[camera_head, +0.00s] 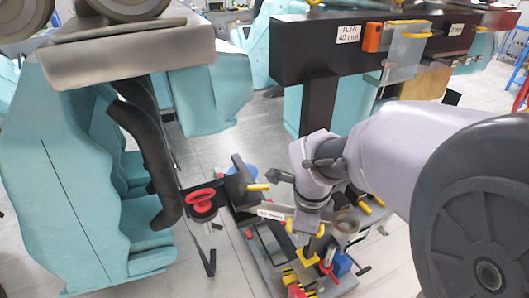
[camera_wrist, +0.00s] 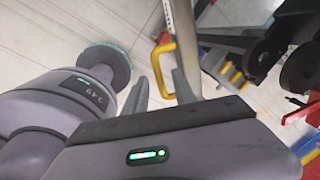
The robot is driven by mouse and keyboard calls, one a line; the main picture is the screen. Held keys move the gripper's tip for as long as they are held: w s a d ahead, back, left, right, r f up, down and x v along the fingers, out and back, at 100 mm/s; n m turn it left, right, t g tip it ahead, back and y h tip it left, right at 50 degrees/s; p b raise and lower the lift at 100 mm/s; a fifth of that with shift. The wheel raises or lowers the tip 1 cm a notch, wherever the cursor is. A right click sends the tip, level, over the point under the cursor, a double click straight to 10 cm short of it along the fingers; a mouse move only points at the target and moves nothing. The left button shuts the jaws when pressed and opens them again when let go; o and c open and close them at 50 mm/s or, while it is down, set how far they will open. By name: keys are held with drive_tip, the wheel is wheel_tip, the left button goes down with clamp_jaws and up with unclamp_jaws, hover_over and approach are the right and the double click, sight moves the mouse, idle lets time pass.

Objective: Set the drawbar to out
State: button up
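My gripper (camera_wrist: 158,85) is open in the wrist view, its two dark fingers apart. A yellow U-shaped handle (camera_wrist: 156,62) shows just beyond the fingers, with its lower end in the gap between them. I cannot tell whether they touch. A pale upright bar (camera_wrist: 184,45) stands beside the handle. In the head view the arm reaches down to a low mechanism with a white label (camera_head: 270,213), too small to read. The fingers are hard to make out there. I cannot tell for sure which part is the drawbar or how it is set.
A dark overhead beam (camera_head: 385,45) with white labels and an orange block (camera_head: 372,37) crosses above. A red handwheel (camera_head: 200,198) is left of the mechanism. A yellow-tipped lever (camera_head: 258,187) sticks out nearby.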

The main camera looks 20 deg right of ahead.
wheel_tip(320, 180, up, 17)
drive_tip(key=s+a+p, duration=0.1)
drive_tip(key=s+p, duration=0.1)
drive_tip(key=p, duration=0.4)
drive_tip(key=shift+s+a, duration=0.3)
drive_tip(key=shift+s, duration=0.05)
drive_tip(key=shift+r, duration=0.1)
